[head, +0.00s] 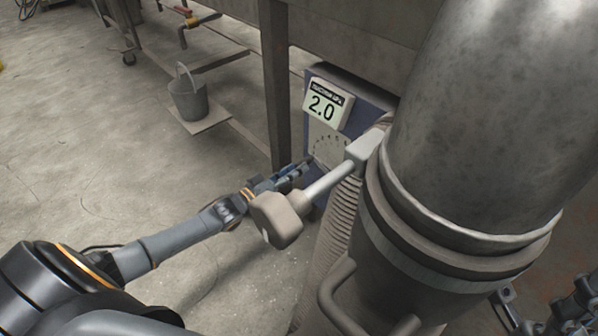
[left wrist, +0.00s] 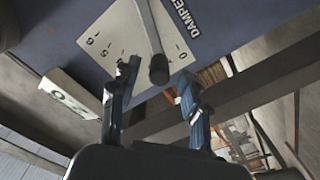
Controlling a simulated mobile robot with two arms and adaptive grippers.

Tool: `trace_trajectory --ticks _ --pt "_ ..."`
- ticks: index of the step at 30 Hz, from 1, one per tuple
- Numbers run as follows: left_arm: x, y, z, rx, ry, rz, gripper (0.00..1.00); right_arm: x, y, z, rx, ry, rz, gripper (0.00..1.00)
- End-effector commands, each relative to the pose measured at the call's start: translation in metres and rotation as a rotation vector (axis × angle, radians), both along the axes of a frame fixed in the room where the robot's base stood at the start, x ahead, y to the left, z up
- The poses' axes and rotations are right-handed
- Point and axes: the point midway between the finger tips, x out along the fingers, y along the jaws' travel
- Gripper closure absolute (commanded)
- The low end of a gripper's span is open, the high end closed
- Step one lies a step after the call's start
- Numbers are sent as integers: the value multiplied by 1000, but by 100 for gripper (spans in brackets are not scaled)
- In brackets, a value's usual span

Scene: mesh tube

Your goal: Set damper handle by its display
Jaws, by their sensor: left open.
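The display (head: 322,108) reads 2.0 on the blue panel (head: 375,95) in the head view. A scale plate (head: 325,145) with marks sits below it. In the left wrist view the plate (left wrist: 108,40) carries numbers beside the lettering DAMPER, and the display (left wrist: 68,95) is at the left. A dark-tipped handle (left wrist: 156,62) crosses the plate there, its tip between and beyond my open left fingers (left wrist: 155,95), apparently not touching. In the head view my left gripper (head: 290,175) is near the panel, partly behind a grey rod with a large knob (head: 278,219). I cannot tell if this is that handle.
A large grey metal tube (head: 475,110) stands close at the right, with a ribbed hose (head: 338,225) beside it and a bent bar handle (head: 335,295) below. A steel post (head: 275,80) and a bucket (head: 187,97) on a low shelf are behind. Floor at the left is clear.

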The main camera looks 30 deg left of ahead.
Motion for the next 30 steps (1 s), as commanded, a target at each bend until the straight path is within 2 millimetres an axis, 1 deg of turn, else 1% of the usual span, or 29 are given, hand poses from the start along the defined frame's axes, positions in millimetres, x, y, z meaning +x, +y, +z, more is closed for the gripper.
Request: trace_trajectory --ticks 1,3,6,15,16,17,18,22,23,30 --pt "7 -2 -2 0 -3 0 54 1 0 -1 0 -13 0 51" --pt "13 -4 -1 0 -3 0 54 1 0 1 -1 -21 -1 51" --pt "18 -6 -1 1 0 0 54 2 1 2 -3 -25 -1 51" --pt "20 -7 0 1 0 -1 54 3 1 3 -4 -25 -1 51" --pt "20 -7 0 0 1 -1 56 3 1 3 -4 -25 -1 51" --pt "20 -7 0 1 0 0 62 3 1 3 -4 -25 -1 51" --pt "20 -7 0 0 0 0 71 3 1 3 -4 -25 -1 51" --pt "20 -7 0 0 0 0 97 3 1 3 -4 -25 -1 51" --pt "20 -7 0 0 0 0 100 3 1 3 -4 -25 -1 51" --pt "20 -7 2 6 -2 0 100 2 1 4 -3 -26 -1 51"
